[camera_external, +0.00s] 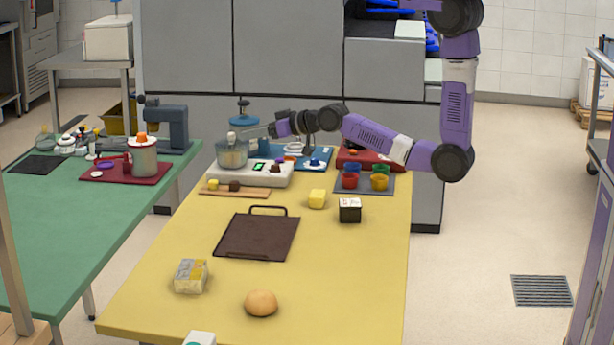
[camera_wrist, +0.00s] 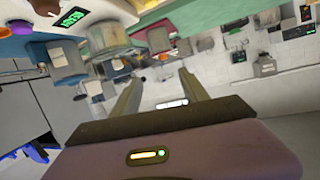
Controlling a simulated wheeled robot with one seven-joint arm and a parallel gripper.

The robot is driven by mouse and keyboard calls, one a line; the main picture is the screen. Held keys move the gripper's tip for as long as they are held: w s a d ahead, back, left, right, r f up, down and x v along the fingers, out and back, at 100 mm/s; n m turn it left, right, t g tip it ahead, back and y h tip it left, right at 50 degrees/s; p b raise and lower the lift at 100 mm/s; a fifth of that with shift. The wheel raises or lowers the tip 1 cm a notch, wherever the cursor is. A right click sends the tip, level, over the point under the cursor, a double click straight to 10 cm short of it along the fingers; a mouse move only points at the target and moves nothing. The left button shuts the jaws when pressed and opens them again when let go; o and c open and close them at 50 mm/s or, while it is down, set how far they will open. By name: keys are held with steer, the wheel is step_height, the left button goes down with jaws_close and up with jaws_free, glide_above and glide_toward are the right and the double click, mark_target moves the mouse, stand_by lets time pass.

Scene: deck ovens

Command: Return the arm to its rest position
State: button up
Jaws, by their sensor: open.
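My purple arm (camera_external: 455,105) reaches in from the upper right over the far end of the yellow table (camera_external: 350,270). My gripper (camera_external: 258,131) points left, above the table and close to the metal bowl (camera_external: 232,156) on the white scale (camera_external: 255,174). I cannot tell whether it touches anything there. In the wrist view my gripper (camera_wrist: 162,86) has two grey fingers spread apart, with nothing held between them. The wrist view is strongly tilted; a green lit display (camera_wrist: 70,17) shows at its upper left.
Coloured cups on a grey tray (camera_external: 347,189), a red tray (camera_external: 384,158) and a blue tray (camera_external: 322,152) lie near the arm. A dark board (camera_external: 257,238), butter (camera_external: 190,276) and a bun (camera_external: 261,303) are nearer. A grey oven (camera_external: 290,50) stands behind.

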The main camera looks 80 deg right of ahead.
steer(key=s+a+n+y+b, duration=0.1)
steer(key=s+a, duration=0.3)
steer(key=s, duration=0.8)
steer(key=s+a+n+y+b, duration=0.1)
steer(key=s+a, duration=0.3)
steer(key=s, duration=0.9)
steer(key=s+a+n+y+b, duration=0.1)
steer(key=s+a, duration=0.4)
steer(key=s, duration=0.8)
steer(key=shift+r+n+t+b, duration=0.3)
steer(key=shift+b, duration=0.3)
steer(key=shift+w, duration=0.15)
